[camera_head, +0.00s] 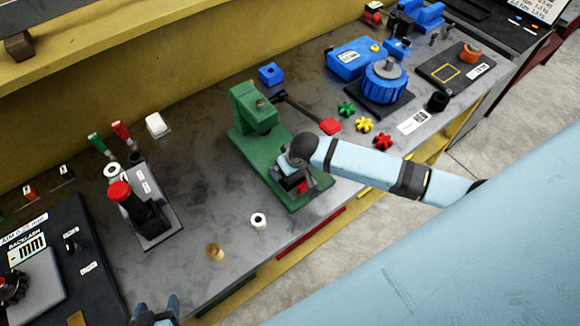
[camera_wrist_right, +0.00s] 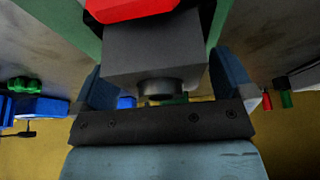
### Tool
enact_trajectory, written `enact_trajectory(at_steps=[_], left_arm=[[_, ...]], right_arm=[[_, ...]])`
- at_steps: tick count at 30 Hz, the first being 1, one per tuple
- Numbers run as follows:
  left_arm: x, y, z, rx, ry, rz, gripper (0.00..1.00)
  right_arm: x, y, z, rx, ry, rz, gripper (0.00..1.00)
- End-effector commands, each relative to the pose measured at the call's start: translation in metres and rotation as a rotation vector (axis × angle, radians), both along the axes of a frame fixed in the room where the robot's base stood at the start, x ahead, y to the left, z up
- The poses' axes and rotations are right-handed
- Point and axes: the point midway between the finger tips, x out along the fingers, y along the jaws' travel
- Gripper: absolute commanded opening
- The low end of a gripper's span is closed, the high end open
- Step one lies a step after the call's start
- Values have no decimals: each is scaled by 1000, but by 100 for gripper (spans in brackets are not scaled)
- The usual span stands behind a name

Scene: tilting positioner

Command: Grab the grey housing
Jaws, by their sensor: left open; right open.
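The grey housing (camera_wrist_right: 155,50) is a dark grey block with a round boss, and it fills the middle of the right wrist view. My right gripper (camera_wrist_right: 163,82) is open, with one blue finger on each side of the housing; I cannot tell whether they touch it. In the head view the right gripper (camera_head: 300,173) is over the front of the green press (camera_head: 250,110) and mostly covers the housing. A red part (camera_wrist_right: 130,8) shows beside the housing. My left gripper (camera_head: 154,309) is open and empty at the bottom edge of the head view.
The press's lever with a red grip (camera_head: 330,126) reaches out near my right arm. Green, yellow (camera_head: 364,125) and red gears lie to the right. A white ring (camera_head: 258,220) and a brass bushing (camera_head: 215,252) stand near the front edge.

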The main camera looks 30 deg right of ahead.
Motion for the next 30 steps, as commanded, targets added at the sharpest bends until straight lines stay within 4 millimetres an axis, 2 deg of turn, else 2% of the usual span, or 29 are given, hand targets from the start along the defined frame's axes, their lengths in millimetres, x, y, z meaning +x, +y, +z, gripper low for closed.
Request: enact_trajectory(at_steps=[4, 5, 15, 25, 30], left_arm=[[5, 0, 1, 0, -7, 0, 68], [5, 0, 1, 0, -8, 1, 68], [4, 1, 5, 2, -13, -3, 68], [1, 0, 4, 1, -9, -6, 68], [1, 0, 1, 7, -10, -11, 68]], right_arm=[[0, 0, 0, 0, 0, 0, 100], [0, 0, 0, 0, 0, 0, 95], [0, 0, 0, 0, 0, 0, 17], [2, 0, 7, 2, -7, -1, 17], [2, 0, 27, 2, -10, 0, 17]])
